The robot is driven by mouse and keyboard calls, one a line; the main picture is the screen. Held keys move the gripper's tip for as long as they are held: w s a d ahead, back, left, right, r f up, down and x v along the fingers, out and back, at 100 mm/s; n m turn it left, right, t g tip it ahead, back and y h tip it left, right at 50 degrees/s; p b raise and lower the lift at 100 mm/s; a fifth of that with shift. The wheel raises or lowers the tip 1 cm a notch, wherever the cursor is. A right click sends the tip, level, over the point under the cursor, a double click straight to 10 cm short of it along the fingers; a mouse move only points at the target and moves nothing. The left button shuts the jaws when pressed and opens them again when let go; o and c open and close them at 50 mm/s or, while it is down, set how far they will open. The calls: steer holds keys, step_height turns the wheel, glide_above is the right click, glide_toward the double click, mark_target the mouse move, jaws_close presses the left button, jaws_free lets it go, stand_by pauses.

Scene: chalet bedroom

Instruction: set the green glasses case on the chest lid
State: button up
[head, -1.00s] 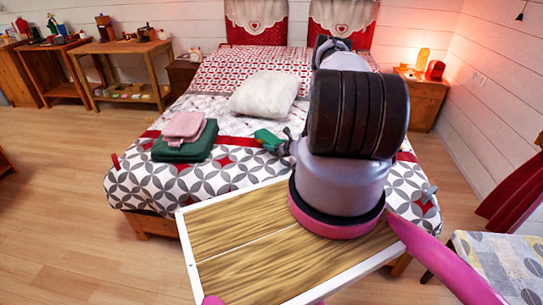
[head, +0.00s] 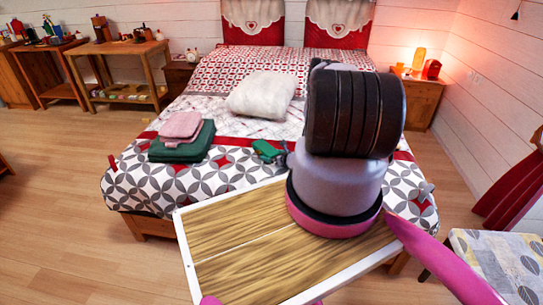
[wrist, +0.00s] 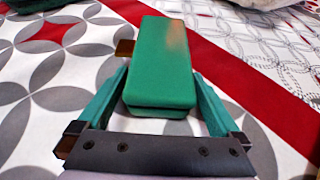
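The green glasses case (wrist: 162,60) lies on the patterned bed cover in the wrist view, its long side pointing away from me. My gripper (wrist: 160,75) is around it, with one green finger on each side. The fingers look open, and contact with the case is not clear. In the head view, green (head: 268,151) shows on the bed beside my arm, where case and fingers are hard to separate. The chest's wooden lid (head: 235,225) with white edges is in front of the bed, partly behind my arm.
Folded pink and green cloths (head: 182,142) lie left of the gripper on the bed. A white pillow (head: 262,94) lies behind it. The left part of the chest lid is bare. A patterned seat (head: 500,262) stands at the lower right.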

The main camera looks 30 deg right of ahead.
steer(key=shift+r, duration=0.2)
steer(key=v, duration=1.2)
